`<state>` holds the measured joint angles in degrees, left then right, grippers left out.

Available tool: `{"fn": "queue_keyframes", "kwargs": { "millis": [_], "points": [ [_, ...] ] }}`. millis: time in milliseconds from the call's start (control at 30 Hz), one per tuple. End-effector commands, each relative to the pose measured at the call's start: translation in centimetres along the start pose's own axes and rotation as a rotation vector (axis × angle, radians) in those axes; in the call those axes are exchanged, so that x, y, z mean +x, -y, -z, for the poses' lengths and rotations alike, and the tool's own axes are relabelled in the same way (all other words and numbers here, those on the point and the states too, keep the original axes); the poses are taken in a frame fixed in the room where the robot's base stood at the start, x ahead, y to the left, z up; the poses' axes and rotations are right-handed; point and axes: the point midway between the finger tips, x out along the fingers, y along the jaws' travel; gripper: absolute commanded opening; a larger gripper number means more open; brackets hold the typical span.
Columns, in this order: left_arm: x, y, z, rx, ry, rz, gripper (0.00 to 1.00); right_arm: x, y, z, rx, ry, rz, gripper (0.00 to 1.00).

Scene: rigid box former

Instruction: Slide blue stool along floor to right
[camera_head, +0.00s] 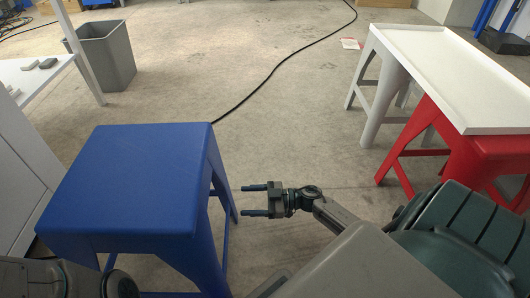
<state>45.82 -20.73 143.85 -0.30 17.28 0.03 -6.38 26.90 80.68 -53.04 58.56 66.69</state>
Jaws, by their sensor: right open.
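The blue stool (140,180) stands upright on the floor at the left of the head view, its square top facing up. My right gripper (243,200) is open and empty. It points left, close to the stool's right-hand legs; whether it touches them I cannot tell. My left arm shows at the bottom left edge, in front of the stool's lower part. The left gripper's fingers cannot be made out there.
A white tray (440,62) lies on a grey stool (386,92) and a red stool (466,158) at the right. A grey bin (106,55) stands at the back left. A black cable (268,74) crosses the floor. Open floor lies between the blue and red stools.

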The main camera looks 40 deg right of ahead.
Motion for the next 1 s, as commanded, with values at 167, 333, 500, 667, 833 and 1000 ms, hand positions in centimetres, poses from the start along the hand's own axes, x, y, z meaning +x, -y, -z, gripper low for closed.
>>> {"fn": "queue_keyframes", "kwargs": {
  "millis": [167, 333, 500, 667, 833, 1000],
  "points": [
    [-1.2, 0.4, 0.6, -0.001, 0.001, 0.001, 0.36, 2.4, 0.0, -0.2, -0.001, -0.002, 0.0, 0.67],
    [-1.4, 0.4, 0.8, -0.002, 0.002, 0.001, 0.36, 3.4, 0.0, -0.1, 0.001, -0.001, 0.0, 0.67],
    [-1.4, 0.4, 0.7, -0.002, 0.003, 0.001, 0.36, 3.5, 0.0, 0.0, 0.001, 0.0, -0.001, 0.67],
    [-1.4, 0.4, 0.7, -0.002, 0.003, 0.001, 0.36, 3.5, 0.0, 0.0, 0.001, 0.0, -0.001, 0.61],
    [-1.4, 0.4, 0.7, -0.002, 0.003, 0.001, 0.36, 3.5, 0.0, 0.0, 0.001, 0.0, -0.001, 0.28],
    [-1.4, 0.4, 0.7, -0.002, 0.004, 0.001, 0.36, 3.5, 0.0, 0.0, 0.001, 0.001, 0.0, 0.0]
  ]
}}
